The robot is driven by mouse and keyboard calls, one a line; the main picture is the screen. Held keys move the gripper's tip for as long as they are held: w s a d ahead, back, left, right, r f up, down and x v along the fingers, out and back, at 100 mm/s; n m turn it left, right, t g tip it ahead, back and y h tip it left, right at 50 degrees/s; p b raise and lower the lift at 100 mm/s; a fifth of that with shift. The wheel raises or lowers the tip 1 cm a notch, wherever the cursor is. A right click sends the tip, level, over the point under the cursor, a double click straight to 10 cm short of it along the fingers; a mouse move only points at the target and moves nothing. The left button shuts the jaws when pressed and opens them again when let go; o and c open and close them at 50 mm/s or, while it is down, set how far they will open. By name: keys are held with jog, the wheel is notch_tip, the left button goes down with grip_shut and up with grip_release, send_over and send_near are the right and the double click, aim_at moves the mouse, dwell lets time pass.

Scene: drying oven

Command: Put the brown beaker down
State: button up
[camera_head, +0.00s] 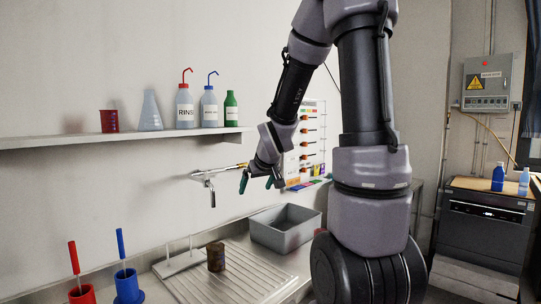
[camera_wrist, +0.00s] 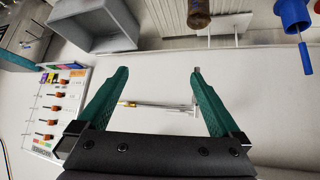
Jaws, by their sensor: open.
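The brown beaker (camera_head: 216,257) stands upright on the ridged drainboard (camera_head: 238,283) beside the sink basin. In the wrist view the brown beaker (camera_wrist: 199,14) shows at the top edge, partly cut off, beyond the right fingertip. My gripper (camera_head: 258,184) is open and empty, up and to the right of the beaker in the head view, in front of the wall tap. In the wrist view the green fingers of my gripper (camera_wrist: 160,75) are spread wide with nothing between them, apart from the beaker.
A grey bin (camera_head: 286,229) stands right of the drainboard. A white peg rack (camera_head: 180,261) stands behind the beaker. Red (camera_head: 82,294) and blue (camera_head: 128,287) holders with brushes are at left. The wall tap (camera_head: 207,178) sticks out near my gripper. A shelf (camera_head: 110,138) holds bottles and flasks.

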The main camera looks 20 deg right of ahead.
jog(key=s+a+r+m, duration=0.1)
jog(key=s+r, duration=0.3)
jog(key=s, duration=0.3)
jog(key=s+a+r+m+g+y, duration=0.1)
jog(key=s+a+r+m, duration=0.1)
jog(key=s+r, duration=0.3)
jog(key=s+a+r+m+y, duration=0.1)
jog(key=s+r, duration=0.3)
jog(key=s, duration=0.6)
jog(key=shift+s+a+r+m+g, duration=0.3)
jog(key=shift+s+a+m, duration=0.1)
jog(key=shift+a, duration=0.1)
jog(key=c, duration=0.8)
jog(key=shift+a, duration=0.1)
